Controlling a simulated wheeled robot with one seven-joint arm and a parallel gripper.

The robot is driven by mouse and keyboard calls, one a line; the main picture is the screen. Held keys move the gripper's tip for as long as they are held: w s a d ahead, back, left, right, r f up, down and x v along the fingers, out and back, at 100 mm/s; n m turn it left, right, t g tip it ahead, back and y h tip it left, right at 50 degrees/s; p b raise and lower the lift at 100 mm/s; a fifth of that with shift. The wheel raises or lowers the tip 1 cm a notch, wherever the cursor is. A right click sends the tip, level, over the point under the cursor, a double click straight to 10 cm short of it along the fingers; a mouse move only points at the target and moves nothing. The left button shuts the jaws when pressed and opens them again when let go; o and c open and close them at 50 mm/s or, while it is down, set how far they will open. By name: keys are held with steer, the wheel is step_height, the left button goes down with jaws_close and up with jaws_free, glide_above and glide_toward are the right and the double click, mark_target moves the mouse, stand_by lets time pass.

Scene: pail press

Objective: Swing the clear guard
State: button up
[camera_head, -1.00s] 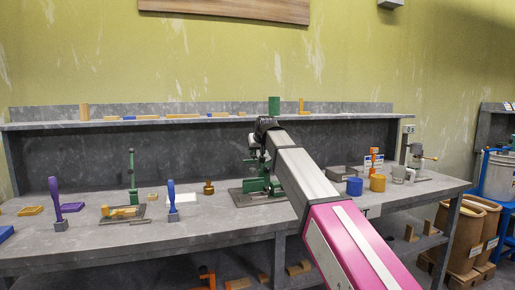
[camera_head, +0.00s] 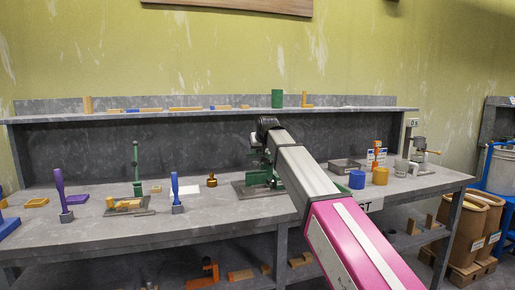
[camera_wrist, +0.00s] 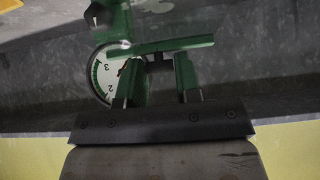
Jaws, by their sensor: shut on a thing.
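The green press (camera_head: 262,178) stands on a grey base plate at the middle of the bench, partly hidden behind my arm. In the wrist view I see its green frame (camera_wrist: 175,45) and a round white dial (camera_wrist: 104,76). My gripper (camera_wrist: 158,75) is at the press, its two fingers reaching up from a dark bar. It is shut on a small dark piece between the fingertips, just under a green crossbar; I take this to be part of the clear guard. The guard's transparent pane cannot be made out in either view, so its angle is unclear.
A shelf (camera_head: 220,113) with small blocks and a green cylinder (camera_head: 277,98) runs behind the bench. Left of the press stand a green lever tool (camera_head: 136,170) and a blue-handled one (camera_head: 176,190). Blue (camera_head: 357,180) and orange (camera_head: 380,176) cups stand at right.

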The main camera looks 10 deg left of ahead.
mark_target(259, 155)
steer(key=shift+s+d+f, duration=0.3)
steer(key=shift+s+f, duration=0.05)
steer(key=shift+s, duration=0.15)
steer(key=shift+s+d+f, duration=0.3)
steer(key=shift+s, duration=0.15)
steer(key=shift+s+d+f, duration=0.15)
steer(key=shift+s, duration=0.15)
steer(key=shift+s+d+f, duration=0.6)
steer(key=shift+s+f, duration=0.05)
steer(key=shift+s, duration=0.25)
steer(key=shift+s+f, duration=0.1)
steer(key=shift+s, duration=0.05)
steer(key=shift+s+d+f, duration=0.55)
steer(key=shift+s+f, duration=0.25)
steer(key=shift+f, duration=0.1)
steer(key=shift+s+d+f, duration=0.1)
steer(key=shift+s+f, duration=0.05)
steer(key=shift+f, duration=0.15)
